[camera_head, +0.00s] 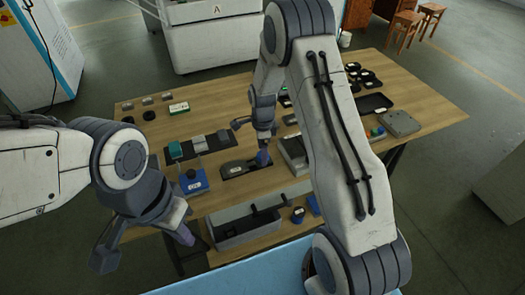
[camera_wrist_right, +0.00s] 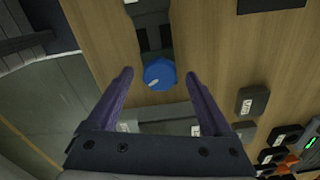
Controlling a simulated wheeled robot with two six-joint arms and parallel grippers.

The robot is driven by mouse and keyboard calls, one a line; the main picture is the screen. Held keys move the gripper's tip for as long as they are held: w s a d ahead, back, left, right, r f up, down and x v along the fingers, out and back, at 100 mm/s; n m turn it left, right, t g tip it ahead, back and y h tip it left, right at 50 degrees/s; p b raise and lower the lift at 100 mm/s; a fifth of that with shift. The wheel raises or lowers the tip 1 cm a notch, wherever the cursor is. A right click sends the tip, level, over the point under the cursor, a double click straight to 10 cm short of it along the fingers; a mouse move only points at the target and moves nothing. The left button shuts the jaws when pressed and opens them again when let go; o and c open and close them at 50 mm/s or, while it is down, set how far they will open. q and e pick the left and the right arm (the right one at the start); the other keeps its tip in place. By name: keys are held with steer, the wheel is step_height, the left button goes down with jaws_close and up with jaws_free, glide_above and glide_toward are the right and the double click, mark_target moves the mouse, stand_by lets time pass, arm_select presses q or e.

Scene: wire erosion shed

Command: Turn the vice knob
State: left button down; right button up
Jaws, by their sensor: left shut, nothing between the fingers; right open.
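The vice (camera_head: 236,169) is a dark grey block lying on the wooden table, and it also shows in the right wrist view (camera_wrist_right: 151,35). Its blue knob (camera_wrist_right: 159,75) has a pale mark on its face; in the head view the knob (camera_head: 262,158) sits at the vice's right end, partly hidden by my right gripper. My right gripper (camera_wrist_right: 159,77) is open, with one purple finger on each side of the knob and a visible gap on both sides. My left gripper (camera_head: 185,236) is shut and empty, low at the left by the table's front edge.
A blue-based fixture (camera_head: 193,182) stands left of the vice. A long grey open tray (camera_head: 245,232) lies along the front edge. A grey box (camera_head: 399,123) and several dark small parts are at the right.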

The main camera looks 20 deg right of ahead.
steer(key=shift+f, duration=0.3)
jaws_close()
